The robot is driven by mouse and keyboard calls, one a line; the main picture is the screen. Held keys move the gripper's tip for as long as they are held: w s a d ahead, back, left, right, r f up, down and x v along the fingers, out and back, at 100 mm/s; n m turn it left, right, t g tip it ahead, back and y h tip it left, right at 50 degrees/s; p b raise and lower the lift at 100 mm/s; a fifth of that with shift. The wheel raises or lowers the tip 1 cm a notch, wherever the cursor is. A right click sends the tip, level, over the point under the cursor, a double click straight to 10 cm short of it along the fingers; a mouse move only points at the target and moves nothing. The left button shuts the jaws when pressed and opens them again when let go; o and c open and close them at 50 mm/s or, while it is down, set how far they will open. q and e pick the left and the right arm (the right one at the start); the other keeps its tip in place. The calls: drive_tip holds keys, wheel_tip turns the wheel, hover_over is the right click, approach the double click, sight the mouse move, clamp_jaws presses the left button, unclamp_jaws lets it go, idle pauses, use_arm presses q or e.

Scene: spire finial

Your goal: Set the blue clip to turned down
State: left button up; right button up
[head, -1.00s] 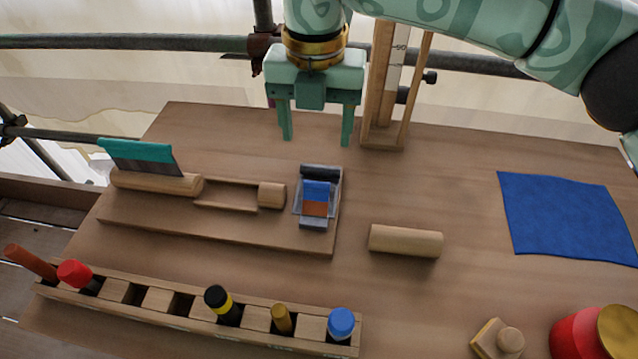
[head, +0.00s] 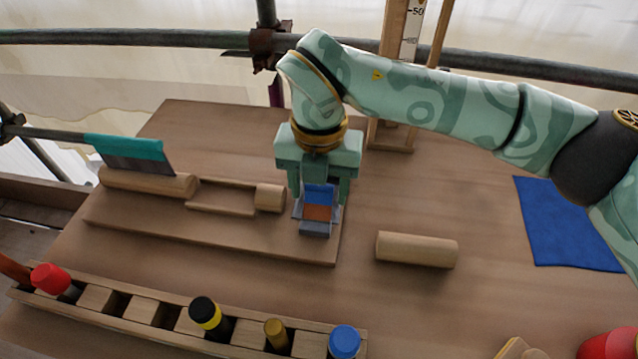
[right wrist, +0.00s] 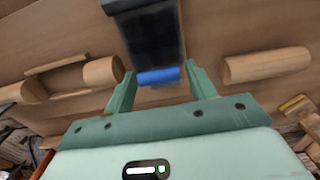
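The blue clip (head: 319,192) is on a small grey holder (head: 314,229) at the right end of the wooden board (head: 240,237). An orange-brown face shows just in front of its blue part. In the right wrist view the clip is a blue bar (right wrist: 158,76) at the end of a dark grey piece (right wrist: 148,35). My right gripper (head: 319,190) is over the clip, with one finger on each side. Its fingers (right wrist: 160,78) are open, with a gap either side of the blue bar. My left gripper is not in view.
A wooden cylinder (head: 417,249) lies to the right of the board. A teal-edged scraper (head: 126,151) stands on its left end. A wooden rack (head: 251,333) with several coloured pegs runs along the front.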

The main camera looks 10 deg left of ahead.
drive_tip(key=c, duration=0.7)
drive_tip(key=shift+w+g, duration=0.2)
drive_tip(key=shift+g, duration=0.3)
drive_tip(key=shift+w+f+g, duration=0.25)
drive_tip(key=shift+w+g, duration=0.05)
drive_tip(key=shift+g, duration=0.2)
drive_tip(key=shift+w+f+g, duration=0.2)
drive_tip(key=shift+f+g, duration=0.15)
drive_tip(key=shift+g, duration=0.15)
drive_tip(key=g+b, duration=0.1)
drive_tip(key=f+g+b, duration=0.1)
drive_tip(key=shift+w+f+b, duration=0.2)
drive_tip(key=shift+w+b, duration=0.25)
drive_tip(key=shift+b, duration=0.2)
drive_tip(key=shift+r+g, duration=0.3)
drive_tip(key=shift+r, duration=0.05)
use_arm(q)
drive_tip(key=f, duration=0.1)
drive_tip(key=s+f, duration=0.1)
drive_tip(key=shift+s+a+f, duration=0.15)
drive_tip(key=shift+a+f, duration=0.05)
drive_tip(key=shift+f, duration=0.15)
use_arm(e)
drive_tip(key=o, duration=1)
